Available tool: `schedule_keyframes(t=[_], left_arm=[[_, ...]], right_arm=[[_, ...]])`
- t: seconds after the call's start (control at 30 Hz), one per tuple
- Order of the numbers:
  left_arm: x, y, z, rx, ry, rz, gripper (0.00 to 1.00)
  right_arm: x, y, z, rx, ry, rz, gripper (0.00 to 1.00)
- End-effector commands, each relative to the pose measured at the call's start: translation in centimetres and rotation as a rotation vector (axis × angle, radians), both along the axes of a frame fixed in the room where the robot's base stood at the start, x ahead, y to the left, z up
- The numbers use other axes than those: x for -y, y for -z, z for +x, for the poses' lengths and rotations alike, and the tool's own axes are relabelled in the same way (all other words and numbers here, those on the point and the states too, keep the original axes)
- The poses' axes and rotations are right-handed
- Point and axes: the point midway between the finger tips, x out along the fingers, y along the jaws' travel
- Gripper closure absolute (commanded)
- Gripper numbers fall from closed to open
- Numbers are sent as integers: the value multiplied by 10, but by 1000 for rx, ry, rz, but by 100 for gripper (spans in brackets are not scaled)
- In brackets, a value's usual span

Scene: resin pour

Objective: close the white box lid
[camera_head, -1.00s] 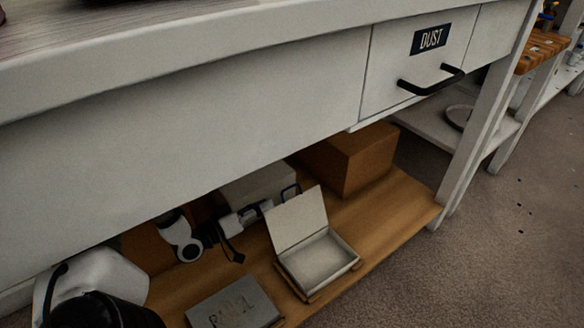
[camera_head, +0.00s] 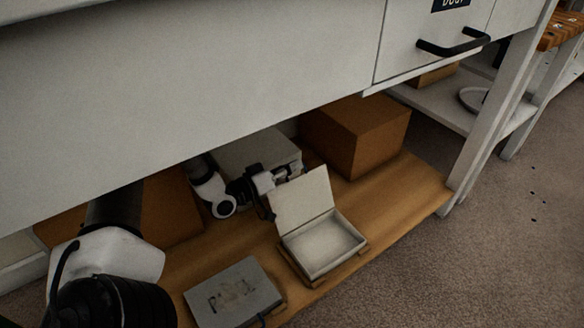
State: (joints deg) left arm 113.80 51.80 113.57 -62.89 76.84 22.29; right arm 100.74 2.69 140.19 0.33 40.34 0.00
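The white box (camera_head: 326,248) stands on the wooden lower shelf, below the workbench. Its lid (camera_head: 303,201) is raised, standing up and leaning back from the box's rear-left side. The box looks empty inside. My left gripper (camera_head: 284,178) is behind the lid, at its upper left corner, its arm coming in from the left. Part of the gripper is dark, small and hidden by the lid, so I cannot tell whether its fingers are open or whether it touches the lid. My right gripper is not in view.
A grey lettered box (camera_head: 233,291) lies left of the white box. A brown carton (camera_head: 357,135) and a pale box (camera_head: 256,150) stand behind. The bench front (camera_head: 200,90) overhangs the shelf.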

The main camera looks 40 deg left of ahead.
Motion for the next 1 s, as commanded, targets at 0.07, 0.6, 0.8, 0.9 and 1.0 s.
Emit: schedule_keyframes(t=[0.07, 0.6, 0.8, 0.9, 1.0], left_arm=[[0, 0, 0, 0, 0, 0, 100], [18, -8, -6, 28, 3, 102, 100], [41, -14, -13, 67, 5, 235, 100], [54, -16, -17, 91, 5, 309, 100], [66, -16, -21, 112, 5, 380, 100]], right_arm=[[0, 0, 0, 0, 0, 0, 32], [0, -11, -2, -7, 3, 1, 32], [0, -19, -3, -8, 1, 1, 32], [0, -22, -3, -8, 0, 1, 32], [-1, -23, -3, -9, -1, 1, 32]])
